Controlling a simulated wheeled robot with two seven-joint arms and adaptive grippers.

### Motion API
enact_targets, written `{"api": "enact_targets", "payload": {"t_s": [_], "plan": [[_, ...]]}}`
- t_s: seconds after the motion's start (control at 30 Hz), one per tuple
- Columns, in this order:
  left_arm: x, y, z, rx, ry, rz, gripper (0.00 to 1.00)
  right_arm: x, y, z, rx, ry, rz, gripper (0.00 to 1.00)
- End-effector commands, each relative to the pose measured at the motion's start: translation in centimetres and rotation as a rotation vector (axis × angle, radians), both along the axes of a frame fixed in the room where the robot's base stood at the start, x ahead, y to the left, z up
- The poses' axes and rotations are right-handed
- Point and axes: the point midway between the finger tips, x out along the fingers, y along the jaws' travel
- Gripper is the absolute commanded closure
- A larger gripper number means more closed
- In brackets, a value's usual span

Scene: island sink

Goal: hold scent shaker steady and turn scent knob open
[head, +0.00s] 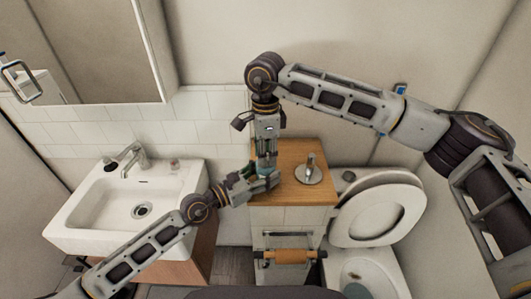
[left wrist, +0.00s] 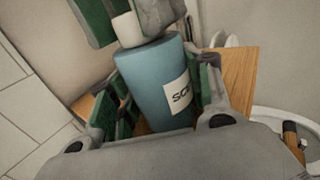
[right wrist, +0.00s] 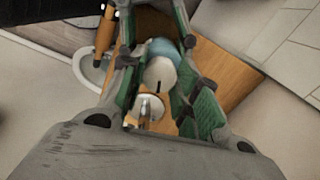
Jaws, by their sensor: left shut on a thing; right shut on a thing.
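The scent shaker is a blue tapered container with a white label reading "SC", seen in the left wrist view (left wrist: 157,80). It stands upright over the wooden top beside the toilet. My left gripper (head: 262,183) is shut around its body from the side. The white scent knob (left wrist: 128,29) sits on top of the shaker. My right gripper (head: 266,160) comes down from above and is shut on the knob, which also shows between its fingers in the right wrist view (right wrist: 160,73). In the head view the two grippers hide most of the shaker.
The wooden top (head: 318,190) also carries a metal fitting (head: 309,170) close to the right of the grippers. A sink with a tap (head: 137,158) is at left. A toilet with its lid raised (head: 384,212) is at right. A paper holder (head: 290,256) hangs below the top.

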Motion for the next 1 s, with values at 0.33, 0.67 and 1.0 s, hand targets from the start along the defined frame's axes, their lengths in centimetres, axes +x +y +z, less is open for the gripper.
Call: {"api": "enact_targets", "payload": {"t_s": [0.33,0.67,1.0], "plan": [[-0.03,-0.02,-0.01,0.000,0.000,-0.001,0.79,0.06,-0.04,0.03,0.000,-0.002,0.164,0.92],[-0.05,-0.04,-0.01,0.000,0.000,-0.001,0.79,0.06,-0.04,0.02,0.000,-0.002,0.199,0.92],[-0.06,-0.04,-0.01,0.000,0.000,-0.001,0.79,0.05,-0.03,0.02,0.000,-0.002,0.198,0.55]]}}
